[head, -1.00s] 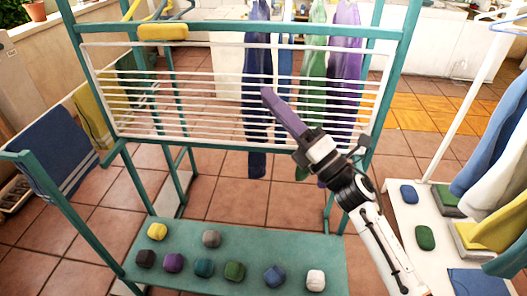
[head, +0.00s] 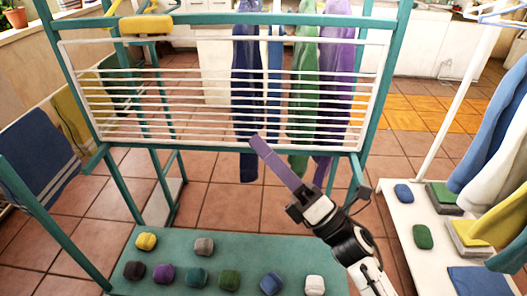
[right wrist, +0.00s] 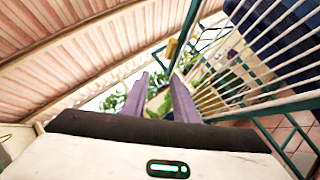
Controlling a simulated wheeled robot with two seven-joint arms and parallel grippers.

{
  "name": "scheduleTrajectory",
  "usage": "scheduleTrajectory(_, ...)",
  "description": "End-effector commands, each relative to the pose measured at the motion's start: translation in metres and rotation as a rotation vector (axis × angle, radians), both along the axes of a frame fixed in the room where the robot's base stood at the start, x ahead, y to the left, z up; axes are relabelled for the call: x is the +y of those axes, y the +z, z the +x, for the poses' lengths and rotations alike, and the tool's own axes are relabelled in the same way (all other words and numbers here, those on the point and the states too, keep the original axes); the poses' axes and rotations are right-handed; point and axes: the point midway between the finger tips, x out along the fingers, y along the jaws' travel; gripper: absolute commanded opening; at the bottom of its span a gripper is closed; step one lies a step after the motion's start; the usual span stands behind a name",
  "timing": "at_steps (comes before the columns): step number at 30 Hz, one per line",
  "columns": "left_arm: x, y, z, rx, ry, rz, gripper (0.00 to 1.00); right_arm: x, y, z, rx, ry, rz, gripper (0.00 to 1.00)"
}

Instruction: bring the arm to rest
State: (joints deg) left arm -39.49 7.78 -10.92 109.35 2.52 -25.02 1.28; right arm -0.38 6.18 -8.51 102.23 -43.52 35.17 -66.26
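My right arm (head: 352,248) comes in from the lower right of the head view. Its gripper (head: 256,141) has long purple fingers that point up and left, in front of the lower part of the white-barred rack. The head view sees the fingers nearly edge-on. In the right wrist view the two fingers of this gripper (right wrist: 160,79) stand apart with nothing held between them. My left gripper does not show.
A teal frame (head: 215,20) carries the rack, with blue, green and purple cloths (head: 335,90) behind it. A teal shelf (head: 170,272) below holds several coloured blocks. A white platform (head: 408,222) with blocks and folded cloths stands at right.

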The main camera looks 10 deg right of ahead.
Motion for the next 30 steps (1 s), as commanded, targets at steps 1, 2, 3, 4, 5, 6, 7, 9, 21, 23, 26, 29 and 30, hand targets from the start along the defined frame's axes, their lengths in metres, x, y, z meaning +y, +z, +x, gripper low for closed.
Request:
scheduleTrajectory(1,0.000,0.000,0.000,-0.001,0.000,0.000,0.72,0.000,0.000,0.000,0.000,0.000,0.000,0.26)
scheduleTrajectory(2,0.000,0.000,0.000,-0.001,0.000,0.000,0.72,0.000,0.000,0.000,0.001,0.001,0.001,0.26)
scheduleTrajectory(3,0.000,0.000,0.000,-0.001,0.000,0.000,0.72,0.000,0.000,0.000,0.001,0.001,0.001,0.26)
scheduleTrajectory(4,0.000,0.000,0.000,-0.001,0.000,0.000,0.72,0.000,0.000,0.000,0.001,0.001,0.001,0.26)
scheduleTrajectory(5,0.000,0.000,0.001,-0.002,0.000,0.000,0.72,0.000,0.000,0.000,0.003,0.001,0.001,0.26)
scheduleTrajectory(6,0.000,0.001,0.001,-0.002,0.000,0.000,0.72,-0.001,-0.002,0.000,0.015,0.000,0.010,0.26)
scheduleTrajectory(7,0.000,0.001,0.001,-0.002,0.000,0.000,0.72,-0.003,-0.006,0.001,0.037,0.000,0.025,0.26)
scheduleTrajectory(9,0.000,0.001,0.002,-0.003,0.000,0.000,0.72,-0.011,-0.022,0.002,0.140,-0.001,0.103,0.26)
scheduleTrajectory(21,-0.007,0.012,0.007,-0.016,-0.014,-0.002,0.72,-0.078,-0.268,-0.082,1.287,-0.164,1.198,0.26)
scheduleTrajectory(23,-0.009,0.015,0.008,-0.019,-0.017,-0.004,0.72,-0.079,-0.299,-0.110,1.414,-0.218,1.351,0.26)
scheduleTrajectory(26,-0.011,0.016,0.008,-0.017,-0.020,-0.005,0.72,-0.076,-0.338,-0.153,1.576,-0.310,1.564,0.26)
scheduleTrajectory(29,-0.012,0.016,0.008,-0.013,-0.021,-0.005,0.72,-0.071,-0.362,-0.188,1.680,-0.387,1.714,0.26)
scheduleTrajectory(30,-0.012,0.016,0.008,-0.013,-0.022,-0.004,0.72,-0.070,-0.368,-0.197,1.706,-0.411,1.755,0.26)
